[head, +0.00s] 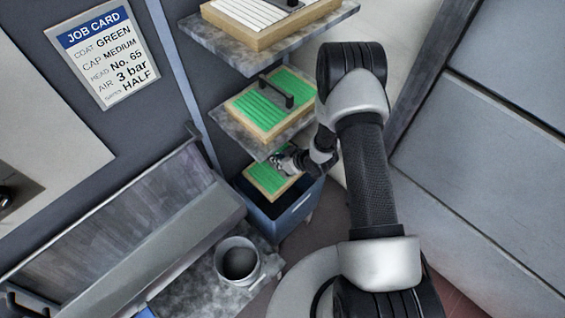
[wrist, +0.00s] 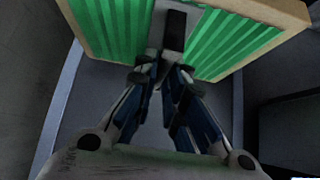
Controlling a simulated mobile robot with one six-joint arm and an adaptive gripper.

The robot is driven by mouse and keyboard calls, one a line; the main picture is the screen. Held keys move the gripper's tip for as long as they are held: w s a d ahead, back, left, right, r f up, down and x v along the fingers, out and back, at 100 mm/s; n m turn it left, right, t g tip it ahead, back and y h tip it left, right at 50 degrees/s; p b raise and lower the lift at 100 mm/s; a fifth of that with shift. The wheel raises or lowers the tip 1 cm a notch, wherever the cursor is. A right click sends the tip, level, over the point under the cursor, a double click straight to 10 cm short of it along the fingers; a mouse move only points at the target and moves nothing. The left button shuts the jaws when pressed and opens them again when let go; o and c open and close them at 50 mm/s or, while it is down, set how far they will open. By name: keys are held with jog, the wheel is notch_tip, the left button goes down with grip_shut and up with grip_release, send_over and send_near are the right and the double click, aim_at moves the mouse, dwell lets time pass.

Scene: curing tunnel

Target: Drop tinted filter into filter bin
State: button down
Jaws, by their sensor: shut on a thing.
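The tinted filter (head: 264,180), a green pleated panel in a pale wooden frame, is at the mouth of the blue filter bin (head: 283,224). My gripper (head: 279,160) is shut on the filter's dark handle. In the wrist view my gripper's fingers (wrist: 165,72) close on that handle, with green pleats (wrist: 232,42) on both sides. The bin's rim (wrist: 58,112) shows around and below the filter. The filter's lower edge and the bin's inside are largely hidden, so I cannot tell how deep it sits.
Another green filter (head: 252,110) with a black handle lies on the middle shelf (head: 228,133). A white filter (head: 245,12) lies on the upper shelf (head: 234,54). A grey bucket (head: 238,262) stands left of the bin. A job card (head: 103,55) hangs on the wall.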

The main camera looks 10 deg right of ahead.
dwell(0.4)
jog(key=c, duration=1.6)
grip_release()
jog(key=shift+r, duration=0.1)
jog(key=v, duration=1.2)
